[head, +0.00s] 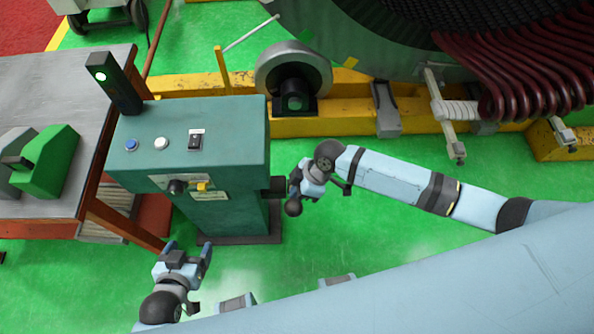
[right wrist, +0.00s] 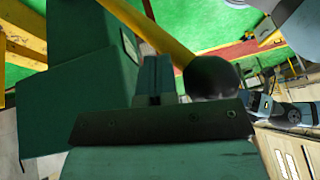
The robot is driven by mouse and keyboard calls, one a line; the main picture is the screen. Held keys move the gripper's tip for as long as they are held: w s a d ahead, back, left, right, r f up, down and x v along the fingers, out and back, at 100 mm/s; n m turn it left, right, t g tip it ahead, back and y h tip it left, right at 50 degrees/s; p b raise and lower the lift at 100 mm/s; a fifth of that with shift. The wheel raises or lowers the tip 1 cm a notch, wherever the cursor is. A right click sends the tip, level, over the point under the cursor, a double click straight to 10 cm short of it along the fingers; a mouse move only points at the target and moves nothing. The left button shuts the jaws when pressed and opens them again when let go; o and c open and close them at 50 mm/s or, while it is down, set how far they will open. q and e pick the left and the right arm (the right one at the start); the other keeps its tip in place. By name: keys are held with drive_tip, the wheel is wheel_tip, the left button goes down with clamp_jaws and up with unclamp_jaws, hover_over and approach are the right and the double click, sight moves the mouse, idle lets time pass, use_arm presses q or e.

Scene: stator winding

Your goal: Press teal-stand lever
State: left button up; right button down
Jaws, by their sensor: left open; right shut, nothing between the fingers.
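The teal stand (head: 190,135) is a boxy console left of centre in the head view. Its lever shows in the right wrist view as a yellow rod (right wrist: 150,28) ending in a black ball knob (right wrist: 210,77). The knob (head: 293,208) also shows in the head view, at the stand's right side. My right gripper (head: 297,186) is shut and empty, close to the lever. In the right wrist view its fingertips (right wrist: 155,65) overlap the rod beside the knob; contact cannot be told. My left gripper (head: 188,248) is open and empty, in front of the stand's lower part.
A table (head: 75,90) is further left. The large stator (head: 375,40) is behind. Green floor is clear at centre.

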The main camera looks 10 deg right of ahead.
use_arm(q)
drive_tip(key=shift+d+f+b, duration=0.15)
drive_tip(key=shift+f+b, duration=0.1)
drive_tip(key=shift+b, duration=0.2)
use_arm(e)
drive_tip(key=s+a+f+t, duration=0.1)
drive_tip(key=s+a+f, duration=0.1)
drive_tip(key=s+f, duration=0.8)
drive_tip(key=s, duration=0.3)
drive_tip(key=shift+a+f, duration=0.15)
drive_tip(key=shift+f, duration=0.1)
drive_tip(key=w+d+r+p, duration=0.1)
drive_tip(key=w+r+p, duration=0.3)
drive_tip(key=r, duration=0.2)
use_arm(q)
drive_tip(key=r, duration=0.2)
drive_tip(key=w+d+r, duration=0.1)
drive_tip(key=shift+w+r, duration=0.1)
use_arm(e)
drive_tip(key=s+d+r, duration=0.4)
drive_tip(key=r, duration=0.3)
drive_tip(key=shift+t, duration=0.4)
